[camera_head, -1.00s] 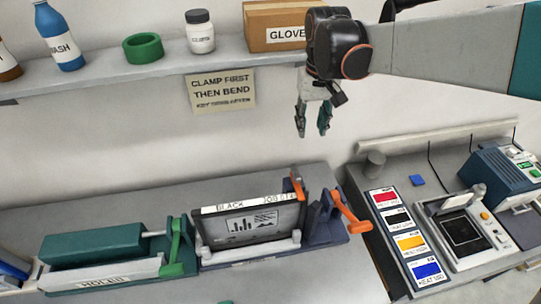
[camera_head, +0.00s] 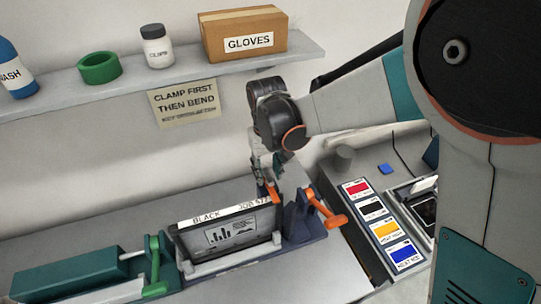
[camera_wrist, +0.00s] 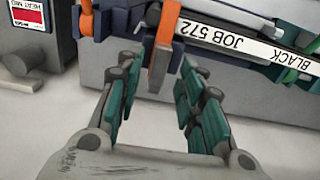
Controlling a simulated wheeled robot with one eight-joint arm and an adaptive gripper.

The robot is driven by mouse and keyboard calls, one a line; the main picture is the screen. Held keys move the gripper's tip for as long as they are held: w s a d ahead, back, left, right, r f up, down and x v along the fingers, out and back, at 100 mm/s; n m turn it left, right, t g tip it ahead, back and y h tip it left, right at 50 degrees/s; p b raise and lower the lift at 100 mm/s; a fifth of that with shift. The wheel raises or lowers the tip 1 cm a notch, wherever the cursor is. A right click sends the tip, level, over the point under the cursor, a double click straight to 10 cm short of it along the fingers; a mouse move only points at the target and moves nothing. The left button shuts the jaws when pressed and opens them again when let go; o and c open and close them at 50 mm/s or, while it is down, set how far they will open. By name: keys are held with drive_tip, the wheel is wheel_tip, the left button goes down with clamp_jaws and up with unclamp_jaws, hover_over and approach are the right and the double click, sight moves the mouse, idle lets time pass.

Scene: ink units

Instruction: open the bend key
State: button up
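A black plate labelled BLACK JOB 572 (camera_head: 228,236) stands upright in a clamp-like fixture. At its right end is an upright orange bar (camera_head: 273,193). Right of that, an orange lever (camera_head: 325,210) sticks out from a navy bracket (camera_head: 298,222). No label tells which orange part is the bend key. My gripper (camera_head: 266,170) hangs just above and behind the upright bar. In the wrist view my gripper (camera_wrist: 160,72) is open and empty, with the orange bar (camera_wrist: 162,45) ahead, in line with the gap between its fingers. Contact cannot be told.
A teal fixture with a green lever (camera_head: 154,262) stands to the left. A shelf above holds a GLOVES box (camera_head: 243,33), a white bottle (camera_head: 158,47) and a green ring (camera_head: 99,68). A colour label board (camera_head: 384,227) lies to the right. The bench front is clear.

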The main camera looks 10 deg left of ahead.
drive_tip(key=shift+f, duration=0.45)
drive_tip(key=shift+d, duration=0.1)
clamp_jaws()
